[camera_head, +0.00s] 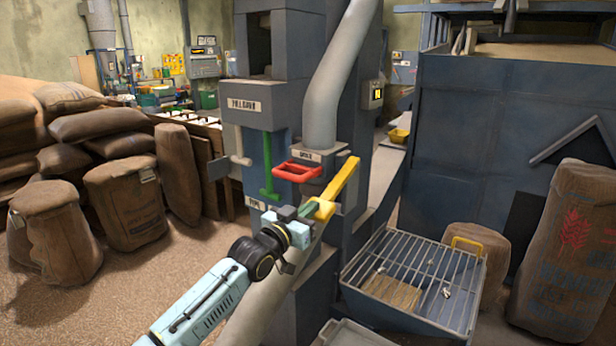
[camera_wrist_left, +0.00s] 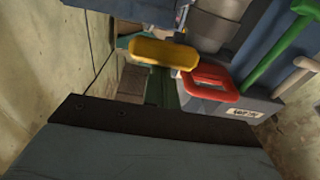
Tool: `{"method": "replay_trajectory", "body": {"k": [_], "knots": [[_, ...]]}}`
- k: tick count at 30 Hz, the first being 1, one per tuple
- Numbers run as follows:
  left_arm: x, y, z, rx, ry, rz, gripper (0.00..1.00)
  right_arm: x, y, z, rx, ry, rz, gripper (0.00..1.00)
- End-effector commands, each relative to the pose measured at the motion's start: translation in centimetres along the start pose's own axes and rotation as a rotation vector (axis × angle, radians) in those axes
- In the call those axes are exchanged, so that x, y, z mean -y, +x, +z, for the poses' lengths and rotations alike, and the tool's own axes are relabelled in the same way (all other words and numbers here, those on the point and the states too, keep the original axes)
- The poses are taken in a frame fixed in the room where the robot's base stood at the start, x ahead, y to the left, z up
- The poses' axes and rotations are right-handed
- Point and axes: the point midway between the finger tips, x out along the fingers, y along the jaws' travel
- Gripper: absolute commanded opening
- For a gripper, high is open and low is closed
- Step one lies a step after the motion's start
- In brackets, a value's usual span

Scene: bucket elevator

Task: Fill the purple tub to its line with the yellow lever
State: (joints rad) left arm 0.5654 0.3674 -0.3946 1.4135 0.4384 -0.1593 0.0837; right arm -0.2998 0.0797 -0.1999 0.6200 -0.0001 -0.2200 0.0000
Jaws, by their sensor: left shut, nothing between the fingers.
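The yellow lever (camera_head: 339,187) slants up to the right from beside the grey pipe, in the middle of the head view. Its yellow end (camera_wrist_left: 163,52) also shows in the left wrist view, close to the camera. My left gripper (camera_head: 312,210) is shut and empty at the lever's lower end. It overlaps the lever there in the picture, and I cannot tell whether they touch. My right gripper is not in view. I see no purple tub or fill line in either view.
A red handle (camera_head: 298,172) and a green lever (camera_head: 268,170) stick out left of the yellow lever. A grated grey box (camera_head: 420,270) stands at the lower right. Full sacks (camera_head: 120,203) crowd the left. Open floor (camera_head: 130,290) lies at the lower left.

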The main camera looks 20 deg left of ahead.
Motion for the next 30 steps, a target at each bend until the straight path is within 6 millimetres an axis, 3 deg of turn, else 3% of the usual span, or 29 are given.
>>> {"method": "replay_trajectory", "body": {"k": [1,14,20,27,30], "knots": [[-0.3,-0.2,1.5,0.033,-0.003,0.002,0.00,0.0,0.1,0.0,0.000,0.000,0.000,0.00],[-0.3,-0.2,1.4,0.033,-0.004,0.003,0.00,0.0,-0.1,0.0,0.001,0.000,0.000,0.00],[-0.4,-0.3,-0.2,0.029,-0.003,0.005,0.00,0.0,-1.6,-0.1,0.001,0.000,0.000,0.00],[-0.5,-0.5,-4.0,0.009,-0.002,0.010,0.00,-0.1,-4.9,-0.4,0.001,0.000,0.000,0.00],[-0.5,-2.5,-3.3,0.007,-0.003,0.011,0.00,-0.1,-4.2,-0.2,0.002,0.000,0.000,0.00]]}}
